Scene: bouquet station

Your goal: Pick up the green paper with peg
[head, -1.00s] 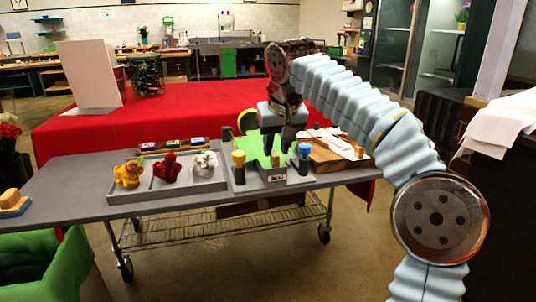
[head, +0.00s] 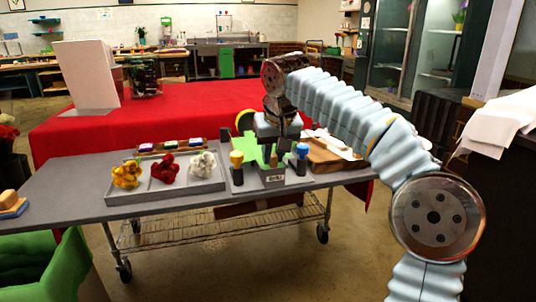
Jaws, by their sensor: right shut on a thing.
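The green paper (head: 249,149) lies at the right part of the grey table, on a small dark stand with a white label on its front. A small tan piece, which looks like the peg (head: 273,160), shows just below my fingers. My right gripper (head: 276,143) points down over the paper's right part and is shut on the paper with its peg. The fingers and wrist hide part of the paper, and the exact contact is too small to make out. My left gripper is not in view.
A yellow-topped dark post (head: 237,168) and a blue-topped one (head: 302,158) flank the stand closely. A grey tray (head: 150,192) with yellow, red and white flower heads sits to the left. A wooden board (head: 325,157) lies right. The table's left part is mostly clear.

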